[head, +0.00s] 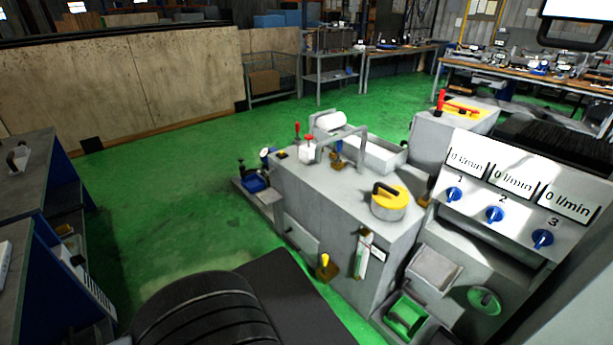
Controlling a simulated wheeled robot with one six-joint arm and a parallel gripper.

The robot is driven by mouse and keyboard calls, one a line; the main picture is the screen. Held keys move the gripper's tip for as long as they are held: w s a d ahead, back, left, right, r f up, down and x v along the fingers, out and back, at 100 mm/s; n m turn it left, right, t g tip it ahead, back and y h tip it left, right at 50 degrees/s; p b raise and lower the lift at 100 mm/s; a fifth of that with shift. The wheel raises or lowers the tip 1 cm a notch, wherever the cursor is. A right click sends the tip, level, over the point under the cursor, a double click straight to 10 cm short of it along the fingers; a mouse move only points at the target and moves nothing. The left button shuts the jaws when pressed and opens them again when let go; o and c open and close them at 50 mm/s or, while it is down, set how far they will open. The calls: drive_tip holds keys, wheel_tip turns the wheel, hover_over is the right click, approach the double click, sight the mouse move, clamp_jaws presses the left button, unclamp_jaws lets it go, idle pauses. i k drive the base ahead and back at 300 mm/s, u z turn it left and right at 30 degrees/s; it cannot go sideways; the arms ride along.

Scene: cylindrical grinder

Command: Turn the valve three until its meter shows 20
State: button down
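Valve three is a blue knob (542,238) below the number 3, at the right end of a white panel (478,194). The meter above it (568,203) reads 0 l/min. Valve one (454,194) and valve two (494,214) are similar blue knobs to its left, under meters that also read 0 l/min. My gripper is not in view, so nothing is seen touching the valves.
A grey machine (345,210) with a yellow-topped round part (390,203) stands left of the panel. Trays (434,270) and a green handwheel (484,300) sit below the panel. A workbench (30,190) stands at the far left. Green floor (185,200) between is clear.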

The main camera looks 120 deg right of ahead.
sight(542, 236)
drive_tip(key=z, duration=5.7)
drive_tip(key=i, duration=1.2)
drive_tip(key=z, duration=0.3)
